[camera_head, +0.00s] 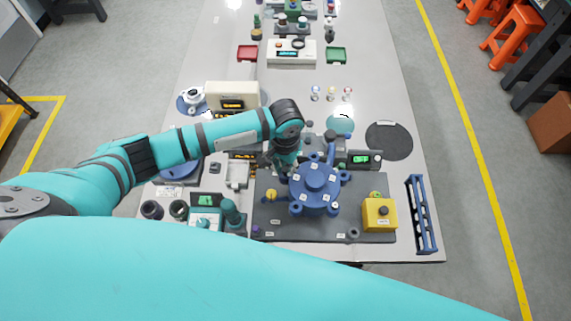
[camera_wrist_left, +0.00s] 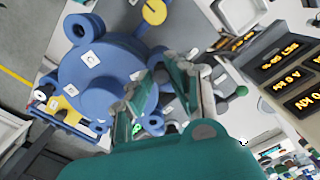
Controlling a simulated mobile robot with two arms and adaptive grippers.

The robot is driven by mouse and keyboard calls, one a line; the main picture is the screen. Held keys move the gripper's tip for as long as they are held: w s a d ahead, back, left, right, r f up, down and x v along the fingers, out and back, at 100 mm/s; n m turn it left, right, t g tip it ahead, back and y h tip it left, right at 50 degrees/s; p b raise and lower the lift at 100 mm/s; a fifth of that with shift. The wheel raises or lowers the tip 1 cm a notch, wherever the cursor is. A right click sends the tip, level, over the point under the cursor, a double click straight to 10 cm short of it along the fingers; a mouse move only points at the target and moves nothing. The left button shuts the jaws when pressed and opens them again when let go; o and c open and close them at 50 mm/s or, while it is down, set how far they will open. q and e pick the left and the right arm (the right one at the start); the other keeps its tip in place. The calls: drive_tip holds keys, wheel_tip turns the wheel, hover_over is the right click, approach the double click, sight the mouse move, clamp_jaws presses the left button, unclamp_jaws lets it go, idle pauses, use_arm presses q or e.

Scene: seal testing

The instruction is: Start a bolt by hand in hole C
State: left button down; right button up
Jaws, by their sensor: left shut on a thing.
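The blue round housing (camera_head: 316,190) with several lugs and white labels sits on a dark plate. One label in the left wrist view, on the housing (camera_wrist_left: 80,85), looks like a C. Which lug it belongs to I cannot tell. My left gripper (camera_head: 284,172) reaches down at the housing's upper left edge. In the left wrist view its fingers (camera_wrist_left: 172,66) come close together near a lug at the housing's edge. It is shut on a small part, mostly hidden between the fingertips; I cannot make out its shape. My right gripper is not in view.
A yellow box (camera_head: 379,214) stands right of the housing, and a blue rack (camera_head: 421,214) stands at the table's right side. A black round mat (camera_head: 389,139) lies behind. Displays and a white tray (camera_head: 237,174) are left of the gripper.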

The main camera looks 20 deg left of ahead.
use_arm(q)
drive_tip(key=shift+f, duration=0.4)
idle(0.4)
drive_tip(key=shift+s, duration=0.1)
idle(0.8)
drive_tip(key=m, duration=0.4)
drive_tip(key=shift+f, duration=0.1)
drive_tip(key=m, duration=0.4)
drive_tip(key=shift+s, duration=0.15)
